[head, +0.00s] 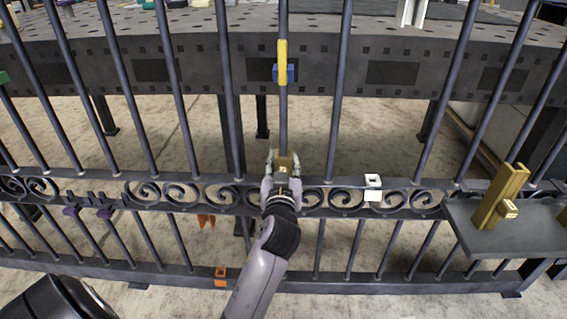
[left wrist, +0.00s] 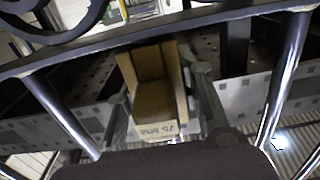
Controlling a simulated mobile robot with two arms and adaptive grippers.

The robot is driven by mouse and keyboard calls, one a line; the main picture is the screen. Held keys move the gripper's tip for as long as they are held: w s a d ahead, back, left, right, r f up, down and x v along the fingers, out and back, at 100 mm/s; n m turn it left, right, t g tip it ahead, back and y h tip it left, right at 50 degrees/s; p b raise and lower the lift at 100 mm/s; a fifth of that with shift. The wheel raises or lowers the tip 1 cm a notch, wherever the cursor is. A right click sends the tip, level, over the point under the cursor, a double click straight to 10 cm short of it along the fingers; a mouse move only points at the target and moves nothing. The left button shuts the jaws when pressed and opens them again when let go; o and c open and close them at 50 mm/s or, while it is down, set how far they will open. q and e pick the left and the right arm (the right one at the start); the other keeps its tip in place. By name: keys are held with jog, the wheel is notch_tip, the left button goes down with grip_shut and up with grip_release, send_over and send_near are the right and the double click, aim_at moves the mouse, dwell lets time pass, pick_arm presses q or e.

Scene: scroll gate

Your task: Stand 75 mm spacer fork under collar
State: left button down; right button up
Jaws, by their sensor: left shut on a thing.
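My left gripper (head: 284,162) is shut on a brass-coloured spacer fork (head: 286,163) at the middle upright bar, just above the scroll rail. In the left wrist view the fork (left wrist: 155,95) is a tan channel-shaped block between the fingers, with a label that seems to read 75 MM upside down. A yellow and blue fitting (head: 282,64), which looks like the collar, is on the same bar well above the fork, with bare bar between. Whether the fork surrounds the bar or touches the rail is hidden by the gripper. My right gripper is not in view.
Another brass-coloured piece (head: 500,197) stands on a grey shelf (head: 460,222) at the right. Upright bars flank the gripper closely. A perforated table (head: 190,25) stands behind.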

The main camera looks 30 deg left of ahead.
aim_at(283, 132)
pick_arm(q)
jog(key=c, duration=1.5)
grip_release()
jog(key=shift+f, duration=0.1)
jog(key=o, duration=0.5)
jog(key=shift+c, duration=0.2)
jog(key=shift+f, duration=0.1)
notch_tip(283, 132, up, 10)
jog(key=shift+r, duration=0.1)
